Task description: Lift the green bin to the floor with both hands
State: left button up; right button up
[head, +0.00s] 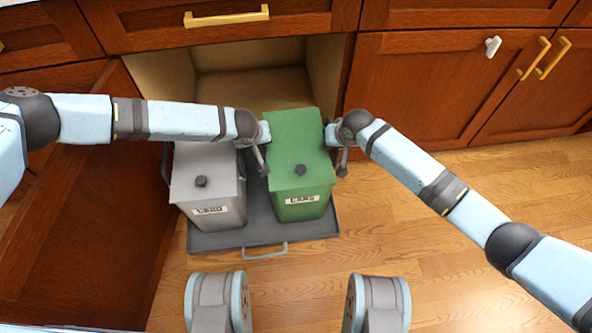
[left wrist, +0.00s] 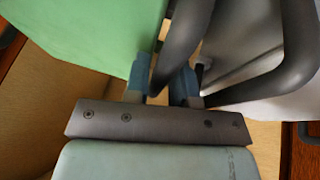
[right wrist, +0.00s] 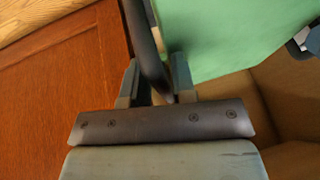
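The green bin (head: 298,165), with a dark lid knob and a label, stands upright on the grey pull-out tray (head: 225,241). My left gripper (head: 264,158) is at its left side, between the two bins. In the left wrist view its fingers (left wrist: 166,85) sit close on either side of a dark bar handle (left wrist: 185,45), apparently shut on it. My right gripper (head: 341,158) is at the bin's right side. In the right wrist view another dark handle (right wrist: 140,35) passes between its fingers (right wrist: 156,80); whether both press on it is unclear.
A grey bin (head: 207,180) stands close on the left of the tray, its handle (left wrist: 285,75) near my left gripper. An open cabinet door (head: 95,215) is at the left; closed cabinets (head: 440,90) are at the right. Wooden floor (head: 420,240) is clear at the front right.

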pick_arm(q)
grip_shut()
pick_arm(e)
grip_shut()
pick_arm(q)
jog(key=shift+r, duration=0.1)
pick_arm(e)
jog(key=shift+r, duration=0.15)
